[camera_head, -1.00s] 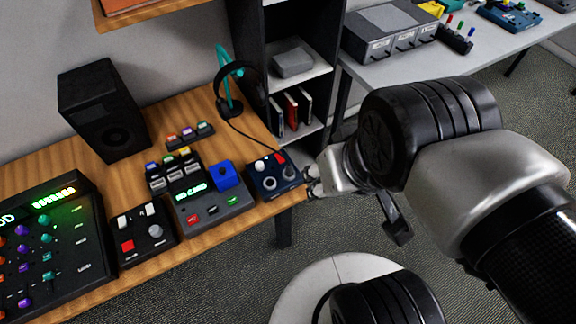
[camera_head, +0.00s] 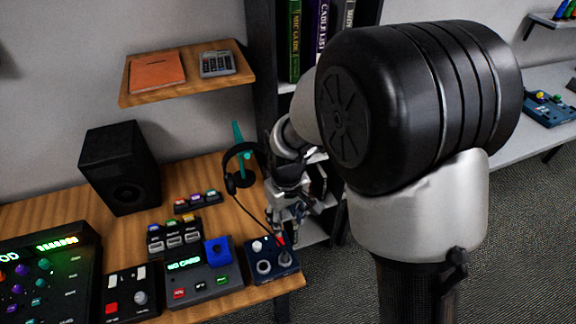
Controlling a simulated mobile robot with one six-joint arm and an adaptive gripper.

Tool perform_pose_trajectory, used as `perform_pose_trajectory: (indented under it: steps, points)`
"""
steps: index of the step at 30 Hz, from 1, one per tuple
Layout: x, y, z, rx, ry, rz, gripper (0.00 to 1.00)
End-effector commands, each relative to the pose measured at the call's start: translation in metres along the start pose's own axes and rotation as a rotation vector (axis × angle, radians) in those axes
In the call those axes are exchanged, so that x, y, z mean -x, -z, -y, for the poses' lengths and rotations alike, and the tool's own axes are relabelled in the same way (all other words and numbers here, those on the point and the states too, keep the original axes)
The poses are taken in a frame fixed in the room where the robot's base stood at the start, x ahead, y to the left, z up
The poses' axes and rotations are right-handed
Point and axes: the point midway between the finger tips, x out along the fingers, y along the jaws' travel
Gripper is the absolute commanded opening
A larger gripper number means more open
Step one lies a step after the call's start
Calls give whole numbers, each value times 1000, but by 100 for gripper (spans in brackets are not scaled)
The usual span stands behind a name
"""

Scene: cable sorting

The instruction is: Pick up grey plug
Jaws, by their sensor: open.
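My gripper (camera_head: 284,216) is open, pointing down just above and behind the dark blue socket box (camera_head: 270,271) at the desk's right front corner. It holds nothing that I can see. The box has two round sockets, a pale knob-like piece (camera_head: 257,246) and a red piece (camera_head: 282,240) close under the fingers. A black cable runs from the headset to this box. I cannot make out a grey plug for certain; the fingers may hide part of the box top.
The headset (camera_head: 231,168) hangs on a teal stand left of my gripper. A "NO CARD" device (camera_head: 190,290) with a blue block stands left of the box. A wooden shelf (camera_head: 190,90) is above, and a dark bookcase stands behind.

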Motion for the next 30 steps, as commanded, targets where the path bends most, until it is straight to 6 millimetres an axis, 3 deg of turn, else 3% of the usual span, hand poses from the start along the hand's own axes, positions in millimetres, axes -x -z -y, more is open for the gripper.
perform_pose_trajectory:
  steps: [1, 10, 21, 30]
  points:
    - [-12, 3, 4, 17, 4, 17, 44]
    - [-52, 8, 9, 44, 9, 35, 44]
    - [-132, 5, 9, 42, 9, 35, 44]
    - [-154, 4, 10, 42, 9, 33, 44]
